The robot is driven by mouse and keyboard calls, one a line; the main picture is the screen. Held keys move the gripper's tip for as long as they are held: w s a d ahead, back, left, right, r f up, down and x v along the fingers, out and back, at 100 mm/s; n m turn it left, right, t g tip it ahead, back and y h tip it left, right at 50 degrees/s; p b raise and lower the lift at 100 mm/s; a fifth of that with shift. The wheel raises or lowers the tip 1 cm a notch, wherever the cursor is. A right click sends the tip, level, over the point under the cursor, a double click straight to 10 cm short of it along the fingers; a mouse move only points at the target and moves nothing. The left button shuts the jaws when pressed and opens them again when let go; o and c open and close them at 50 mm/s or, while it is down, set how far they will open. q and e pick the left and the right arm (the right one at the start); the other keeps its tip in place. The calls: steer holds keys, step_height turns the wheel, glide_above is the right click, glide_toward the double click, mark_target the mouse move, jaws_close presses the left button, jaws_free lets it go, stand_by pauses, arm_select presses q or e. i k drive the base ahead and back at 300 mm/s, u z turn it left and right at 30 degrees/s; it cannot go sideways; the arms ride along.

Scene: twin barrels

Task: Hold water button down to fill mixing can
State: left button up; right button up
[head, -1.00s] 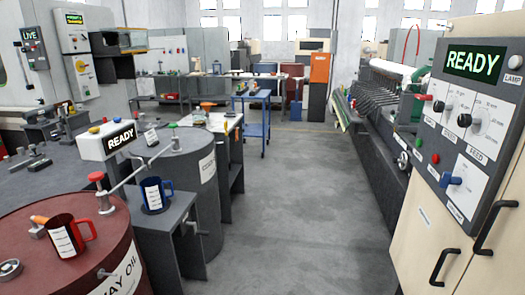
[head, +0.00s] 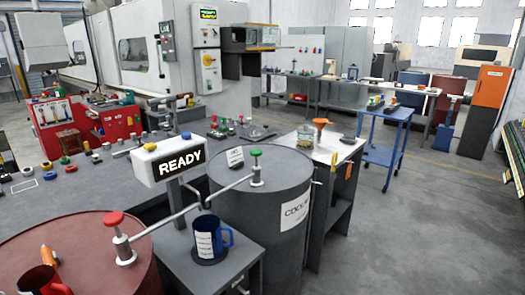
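A white box (head: 168,160) with a lit READY display stands on a post between two barrels. On its top are a blue button (head: 186,135) and a yellow button (head: 150,146); no water label is readable. A blue can (head: 208,238) with a white scale label and handle stands upright on a dark round pad on the grey stand, near the ends of the barrel pipes. I cannot see inside it. A red can (head: 42,282) stands on the red barrel, cut off by the bottom edge. Neither gripper is in view.
The red barrel (head: 85,255) has a red-topped tap (head: 113,220). The grey barrel (head: 255,215) has a green-topped tap (head: 256,154). A workbench (head: 335,165) with an orange funnel stands right of it. A blue cart (head: 385,130) stands behind. The floor (head: 400,245) at the right is clear.

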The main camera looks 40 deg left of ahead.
mark_target(185, 136)
steer(key=i, duration=0.3)
steer(key=u, duration=2.4)
steer(key=i, duration=0.6)
steer(key=z, duration=1)
